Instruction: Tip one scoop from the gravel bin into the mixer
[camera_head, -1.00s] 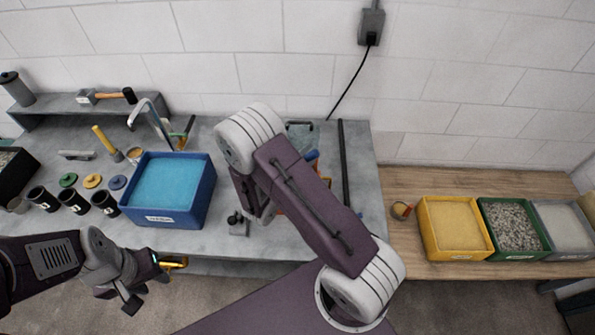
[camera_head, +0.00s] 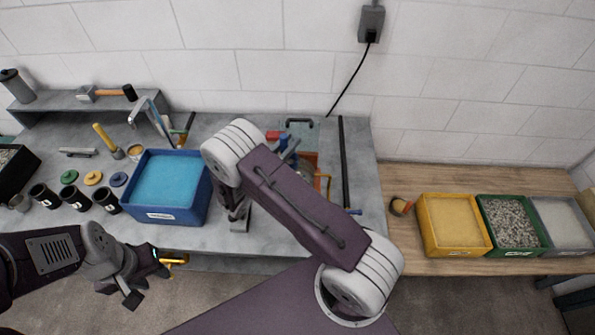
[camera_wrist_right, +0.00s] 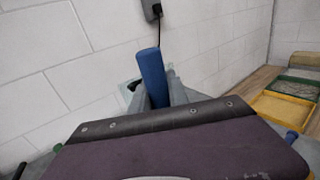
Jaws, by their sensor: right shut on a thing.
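The gravel bin (camera_head: 546,245) is a green box of grey gravel on the wooden bench at the right, between a yellow and a grey bin. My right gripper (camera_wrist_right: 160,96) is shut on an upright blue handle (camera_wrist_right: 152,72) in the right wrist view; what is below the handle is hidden. An orange-framed thing (camera_head: 325,182), partly behind that arm, may be the mixer; I cannot tell. My left gripper (camera_head: 148,282) is open and empty by the bench's front edge.
A blue tub (camera_head: 185,216) of light-blue contents stands left on the grey bench. The yellow bin (camera_head: 436,245) holds sand. A long black bar (camera_head: 344,160) lies near the grey bench's right end.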

